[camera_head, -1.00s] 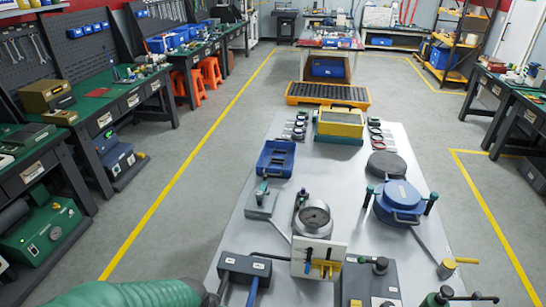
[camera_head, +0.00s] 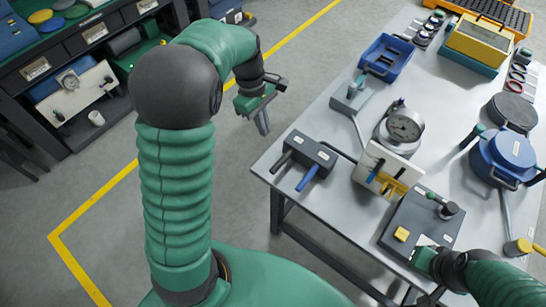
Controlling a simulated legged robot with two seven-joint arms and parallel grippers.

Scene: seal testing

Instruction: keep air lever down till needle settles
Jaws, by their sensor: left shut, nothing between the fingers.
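My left gripper (camera_head: 263,124) is shut and empty, pointing down over the floor left of the table, clear of everything on it. My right gripper (camera_head: 427,259) is at the near edge of a dark grey box (camera_head: 405,221) with a yellow button (camera_head: 401,233) and a dark knob (camera_head: 448,210); its fingers are too hidden to judge. A round dial gauge (camera_head: 404,127) stands behind a white panel with blue and yellow levers (camera_head: 385,178). A dark block (camera_head: 308,153) with a black and a blue handle (camera_head: 313,176) sits at the table's left corner. Which lever is for air is unclear.
The light table (camera_head: 270,165) also holds a blue tray (camera_head: 385,60), a small grey stand (camera_head: 352,94), a blue round lidded vessel (camera_head: 502,156) and a yellow case (camera_head: 484,39). The floor left of the table is clear; a workbench (camera_head: 60,75) stands at upper left.

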